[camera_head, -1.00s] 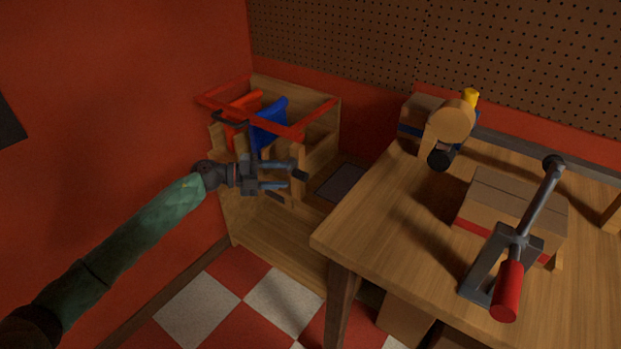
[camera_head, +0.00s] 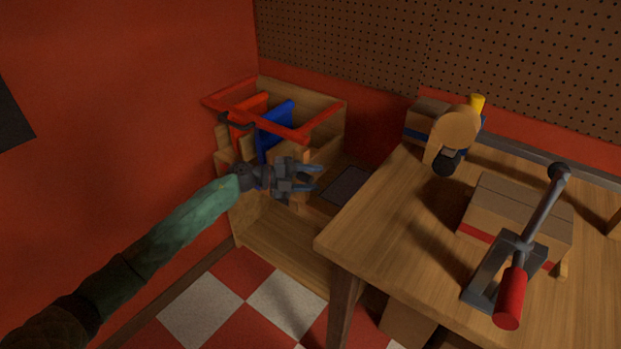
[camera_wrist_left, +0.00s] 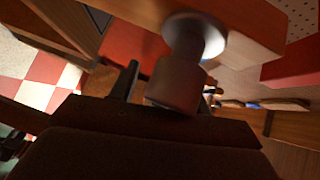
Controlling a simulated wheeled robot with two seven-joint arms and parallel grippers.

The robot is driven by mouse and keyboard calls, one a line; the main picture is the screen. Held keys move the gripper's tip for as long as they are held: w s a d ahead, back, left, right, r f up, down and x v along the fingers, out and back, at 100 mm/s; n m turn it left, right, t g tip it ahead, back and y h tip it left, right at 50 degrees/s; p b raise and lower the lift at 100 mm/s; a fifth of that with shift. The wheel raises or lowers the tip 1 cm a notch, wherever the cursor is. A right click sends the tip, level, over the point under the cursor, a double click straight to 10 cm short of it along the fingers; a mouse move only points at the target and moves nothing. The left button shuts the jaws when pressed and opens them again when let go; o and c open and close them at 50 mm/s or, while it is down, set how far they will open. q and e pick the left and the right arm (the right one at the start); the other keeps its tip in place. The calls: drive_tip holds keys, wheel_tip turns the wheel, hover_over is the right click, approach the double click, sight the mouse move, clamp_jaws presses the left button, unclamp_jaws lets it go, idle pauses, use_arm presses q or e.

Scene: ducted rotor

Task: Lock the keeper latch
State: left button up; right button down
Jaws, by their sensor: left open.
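I cannot tell for sure which part is the keeper latch. A wooden box unit (camera_head: 290,258) with a red top frame (camera_head: 318,121) stands in the corner, and a dark bracket (camera_head: 237,123) sits on the frame's left side. My left gripper (camera_head: 319,177) is open and empty in front of the unit, its fingers pointing right. In the left wrist view a brownish round knob (camera_wrist_left: 178,84) with a pale collar (camera_wrist_left: 205,30) projects from a wooden beam (camera_wrist_left: 258,25), close before the gripper. Contact is not clear. My right gripper is not in view.
A wooden table (camera_head: 385,230) stands at right. On it are a lever clamp (camera_head: 508,260) with a red grip, a brown box (camera_head: 497,210) and a round tan piece (camera_head: 457,130). A blue panel (camera_head: 274,130) stands inside the unit. Red wall bounds the left.

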use_arm(q)
clamp_jaws()
drive_tip(key=r+n+h, duration=0.2)
drive_tip(key=shift+a+n+h+p, duration=0.1)
drive_tip(key=shift+n+h+p, duration=0.3)
drive_tip(key=shift+w+a+r+n+t+h, duration=0.15)
drive_tip(key=shift+r+n+t+h, duration=0.3)
drive_tip(key=shift+n, duration=0.2)
drive_tip(key=shift+w+a+r+n+t+h, duration=0.15)
drive_tip(key=shift+r+n+t+h, duration=0.2)
drive_tip(key=shift+n+h, duration=0.25)
unclamp_jaws()
